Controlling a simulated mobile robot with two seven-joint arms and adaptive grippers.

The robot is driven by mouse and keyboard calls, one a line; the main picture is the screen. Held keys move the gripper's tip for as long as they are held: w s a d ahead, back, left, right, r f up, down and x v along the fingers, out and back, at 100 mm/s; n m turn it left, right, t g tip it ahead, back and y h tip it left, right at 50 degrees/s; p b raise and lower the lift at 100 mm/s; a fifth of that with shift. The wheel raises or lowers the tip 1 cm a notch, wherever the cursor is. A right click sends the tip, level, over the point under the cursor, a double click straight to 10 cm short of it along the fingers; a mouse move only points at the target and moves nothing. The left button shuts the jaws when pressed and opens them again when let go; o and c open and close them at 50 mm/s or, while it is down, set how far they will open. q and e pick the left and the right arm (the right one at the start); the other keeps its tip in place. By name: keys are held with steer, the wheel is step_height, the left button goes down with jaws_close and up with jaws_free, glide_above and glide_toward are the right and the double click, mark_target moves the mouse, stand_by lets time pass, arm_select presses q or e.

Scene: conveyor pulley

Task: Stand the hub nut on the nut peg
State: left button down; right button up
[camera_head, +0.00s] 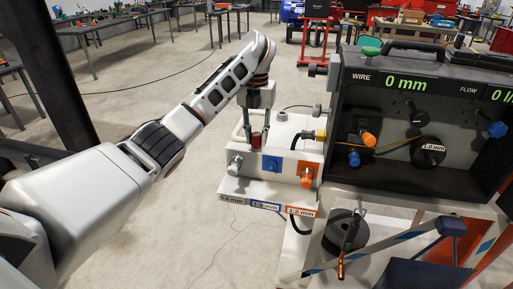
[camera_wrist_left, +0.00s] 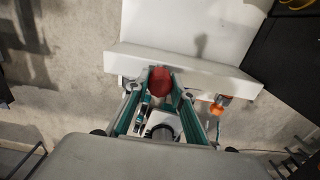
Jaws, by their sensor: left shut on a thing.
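My left gripper (camera_head: 256,140) points down over the white shelf unit left of the welder's wire-feed case. It is shut on a small dark red piece, which looks like the hub nut (camera_head: 256,139). In the left wrist view the red nut (camera_wrist_left: 160,81) sits between the teal-edged fingers (camera_wrist_left: 160,90), in front of a white ledge. I cannot make out the nut peg for certain; a small grey stub (camera_head: 283,114) stands on the white top right of the gripper. My right gripper is not in view.
The white unit (camera_head: 248,186) has grey, blue and orange size labels, with a blue block (camera_head: 271,164) and an orange fitting (camera_head: 307,174) above them. The open wire-feed case (camera_head: 375,170) stands close on the right.

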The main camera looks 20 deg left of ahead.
arm_select(q)
steer(key=shift+f, duration=0.2)
steer(key=c, duration=1.6)
jaws_free()
steer(key=shift+c, duration=0.2)
steer(key=o, duration=0.4)
steer(key=o, duration=0.4)
steer(key=o, duration=0.4)
steer(key=shift+o, duration=0.3)
